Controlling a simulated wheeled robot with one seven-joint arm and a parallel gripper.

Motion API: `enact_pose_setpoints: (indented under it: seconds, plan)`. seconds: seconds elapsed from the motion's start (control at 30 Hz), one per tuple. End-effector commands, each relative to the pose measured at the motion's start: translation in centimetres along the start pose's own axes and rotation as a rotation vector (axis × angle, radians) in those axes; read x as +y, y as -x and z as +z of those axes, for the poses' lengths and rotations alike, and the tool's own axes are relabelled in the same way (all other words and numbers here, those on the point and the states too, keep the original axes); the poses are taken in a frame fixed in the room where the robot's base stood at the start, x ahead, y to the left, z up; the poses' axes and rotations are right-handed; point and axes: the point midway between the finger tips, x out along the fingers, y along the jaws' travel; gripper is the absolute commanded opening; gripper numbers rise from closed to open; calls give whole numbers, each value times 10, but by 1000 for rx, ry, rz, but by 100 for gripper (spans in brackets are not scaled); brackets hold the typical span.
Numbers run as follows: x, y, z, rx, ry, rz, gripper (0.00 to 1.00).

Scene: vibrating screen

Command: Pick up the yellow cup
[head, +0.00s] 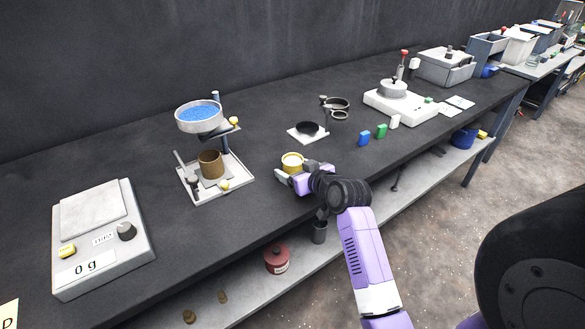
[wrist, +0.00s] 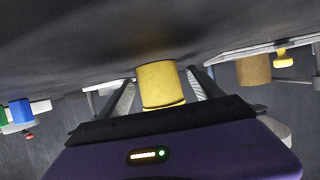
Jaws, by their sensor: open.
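The yellow cup (head: 292,160) stands on the dark bench top near its front edge in the head view. Its inside looks pale. My gripper (head: 286,175) is at the cup, on the side toward the front of the bench. In the wrist view the yellow cup (wrist: 159,84) is in the middle, between the two fingers of my gripper (wrist: 163,88). The fingers are apart, with a gap visible on both sides of the cup.
A stand with a blue-filled sieve (head: 199,115) and a brown cup (head: 210,164) is to the left. A ring stand (head: 308,132) is behind the yellow cup. Small blue (head: 364,138) and green (head: 381,131) blocks are to the right. A scale (head: 100,240) is far left.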

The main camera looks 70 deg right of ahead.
Motion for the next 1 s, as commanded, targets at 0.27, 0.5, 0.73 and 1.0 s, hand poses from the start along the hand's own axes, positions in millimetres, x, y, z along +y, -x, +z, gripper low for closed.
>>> enact_pose_setpoints:
  seconds: [0.27, 0.5, 0.73, 1.0]
  plan:
    - [1, -14, 0, 0, 0, 2, 75]
    - [1, -14, 0, 1, 0, 2, 50]
    - [1, -14, 0, 1, 0, 2, 7]
    - [1, -13, -2, 2, 0, 2, 7]
